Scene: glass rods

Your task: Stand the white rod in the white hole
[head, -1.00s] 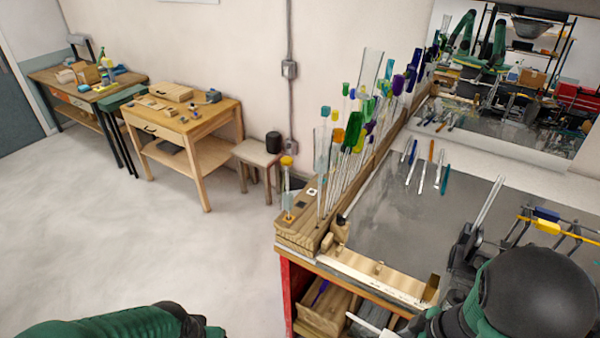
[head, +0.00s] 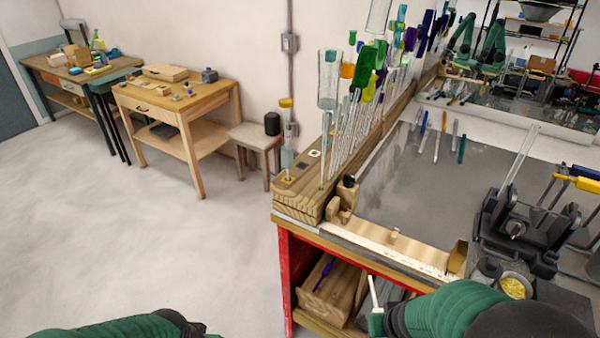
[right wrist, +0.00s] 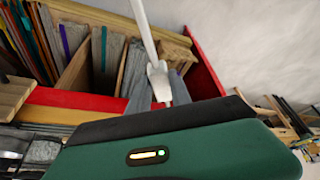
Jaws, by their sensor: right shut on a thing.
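The white rod (right wrist: 143,25) is in my right gripper (right wrist: 157,82), which is shut on it. In the right wrist view it runs up and slightly left out of the top edge. In the head view a short white length of the rod (head: 373,291) shows in front of the bench, nearly upright. The wooden block (head: 297,207) at the bench's left end has a white-marked square (head: 314,153) on top, which I take for the white hole; its opening is too small to make out. The rod is lower than the block and apart from it. My left gripper is out of view.
Tall glass rods (head: 356,110) crowd the rack behind the white mark. An orange-topped piece (head: 286,125) stands on the block's left end. A wooden bin (head: 333,292) sits under the bench top. Floor left of the bench is clear.

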